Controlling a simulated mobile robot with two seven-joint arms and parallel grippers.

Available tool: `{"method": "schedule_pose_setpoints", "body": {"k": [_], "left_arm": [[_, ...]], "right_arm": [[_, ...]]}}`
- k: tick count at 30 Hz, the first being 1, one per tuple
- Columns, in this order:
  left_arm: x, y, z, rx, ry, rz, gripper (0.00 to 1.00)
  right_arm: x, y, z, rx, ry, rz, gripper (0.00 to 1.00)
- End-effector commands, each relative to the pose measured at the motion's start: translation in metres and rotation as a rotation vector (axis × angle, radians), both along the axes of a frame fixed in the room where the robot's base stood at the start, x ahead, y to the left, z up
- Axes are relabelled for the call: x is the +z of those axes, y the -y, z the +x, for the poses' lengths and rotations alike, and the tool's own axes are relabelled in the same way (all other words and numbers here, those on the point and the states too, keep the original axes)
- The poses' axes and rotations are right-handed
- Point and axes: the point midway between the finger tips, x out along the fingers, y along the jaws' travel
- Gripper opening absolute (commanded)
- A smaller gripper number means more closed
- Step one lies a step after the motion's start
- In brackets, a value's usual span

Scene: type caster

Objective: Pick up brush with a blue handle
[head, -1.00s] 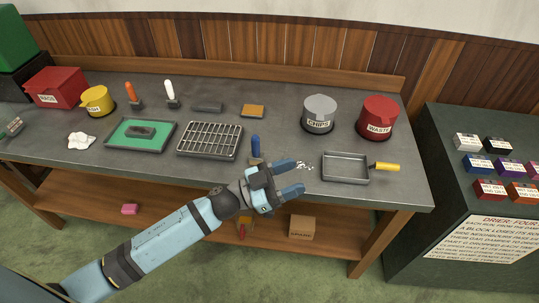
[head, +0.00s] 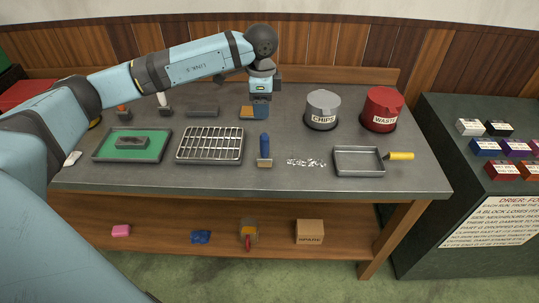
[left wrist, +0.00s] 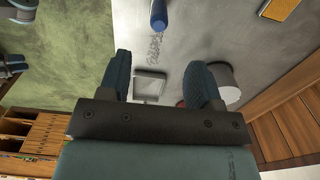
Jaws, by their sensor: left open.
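The brush with a blue handle (head: 264,146) stands upright near the front edge of the workbench (head: 330,190), with pale bristles at its foot. In the left wrist view the blue handle (left wrist: 158,14) shows at the top edge, partly cut off. My left gripper (head: 261,97) hangs pointing down over the back half of the bench, behind the brush and close to an orange block (head: 247,113). Its two fingers (left wrist: 161,62) are spread in the left wrist view, with nothing between them. The brush is apart from the gripper.
Pale chips (head: 306,162) lie right of the brush, then a shallow metal tray (head: 358,174) and a yellow-handled tool (head: 400,156). A wire rack (head: 209,158) lies left. A grey chips bin (head: 322,112) and red waste bin (head: 382,112) stand behind.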

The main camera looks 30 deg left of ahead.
Motion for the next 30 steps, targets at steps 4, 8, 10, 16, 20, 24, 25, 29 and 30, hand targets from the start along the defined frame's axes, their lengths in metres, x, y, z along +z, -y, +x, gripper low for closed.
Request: {"method": "schedule_pose_setpoints", "body": {"k": [4,8,10,16,20,24,25,29,30], "left_arm": [[-0.028,0.000,-0.001,0.000,-0.007,0.000,0.58],[-0.054,0.001,-0.001,-0.002,-0.005,-0.001,0.58],[-0.064,0.001,0.000,-0.001,-0.004,-0.003,0.58],[-0.081,0.001,0.000,-0.003,-0.002,-0.004,0.58],[-0.094,0.003,0.001,-0.003,-0.005,-0.004,0.58],[-0.116,0.004,0.002,-0.003,-0.005,-0.003,0.58],[-0.120,0.004,0.002,-0.004,-0.005,-0.003,0.58],[-0.131,0.003,0.002,-0.003,-0.004,-0.003,0.58],[-0.132,0.003,0.002,-0.003,-0.003,-0.004,0.58]], "right_arm": [[0.004,0.003,0.002,-0.001,0.005,-0.005,0.43],[0.005,0.005,0.003,-0.002,0.008,-0.010,0.43],[0.005,0.005,0.003,-0.003,0.009,-0.010,0.43],[0.004,0.005,0.002,-0.001,0.007,-0.011,0.43],[0.007,0.004,0.001,0.001,0.005,-0.011,0.43],[0.009,0.003,0.000,0.003,0.005,-0.010,0.43],[0.010,0.003,-0.001,0.004,0.004,-0.010,0.43],[0.011,0.002,-0.001,0.004,0.005,-0.010,0.43],[0.011,0.002,-0.001,0.004,0.005,-0.010,0.43]]}}
